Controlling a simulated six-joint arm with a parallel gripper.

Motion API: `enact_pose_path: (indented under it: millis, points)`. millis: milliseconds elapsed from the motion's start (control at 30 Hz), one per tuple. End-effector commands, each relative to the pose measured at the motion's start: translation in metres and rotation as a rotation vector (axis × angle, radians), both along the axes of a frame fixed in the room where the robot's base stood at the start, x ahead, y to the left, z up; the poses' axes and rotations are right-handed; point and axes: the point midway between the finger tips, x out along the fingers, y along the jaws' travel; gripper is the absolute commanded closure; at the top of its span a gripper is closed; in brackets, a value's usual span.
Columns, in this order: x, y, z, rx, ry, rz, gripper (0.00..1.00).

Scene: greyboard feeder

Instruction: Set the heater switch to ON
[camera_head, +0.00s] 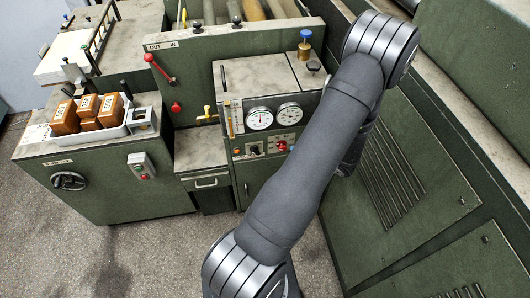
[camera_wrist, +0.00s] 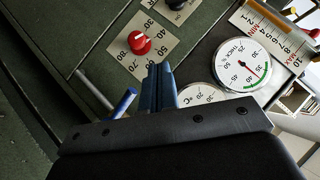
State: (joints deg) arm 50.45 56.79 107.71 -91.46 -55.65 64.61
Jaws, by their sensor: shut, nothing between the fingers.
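No label reading heater shows, so I cannot tell which control is the heater switch. In the head view a green control panel carries a black knob (camera_head: 255,149) and a red knob (camera_head: 281,145) below two gauges. In the wrist view the red knob (camera_wrist: 139,42) sits on a plate numbered 30, 40, 50, and the black knob (camera_wrist: 176,5) is cut by the top edge. My gripper (camera_wrist: 157,76) shows there as dark blue fingers, shut and empty, appearing just below the red knob; contact cannot be told. In the head view my arm hides the gripper.
Two round gauges (camera_wrist: 243,65) and (camera_wrist: 200,96) lie right of my fingers. A blue-ended rod (camera_wrist: 125,103) and a grey bar (camera_wrist: 95,90) are to their left. A grey switch box with a red button (camera_head: 142,165) is on the left cabinet, below a tray of brown blocks (camera_head: 88,106).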

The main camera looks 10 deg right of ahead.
Motion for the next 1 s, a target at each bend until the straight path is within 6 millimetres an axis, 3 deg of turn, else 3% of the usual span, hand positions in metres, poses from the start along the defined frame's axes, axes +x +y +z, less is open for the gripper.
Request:
enact_pose_path:
  millis: [200, 667, 1000]
  points:
    - [0.005, 0.021, -0.010, 0.129, 0.021, 0.004, 1.00]
    - [0.008, 0.025, -0.012, 0.142, 0.022, 0.003, 1.00]
    - [0.047, 0.054, -0.040, 0.143, 0.024, 0.007, 1.00]
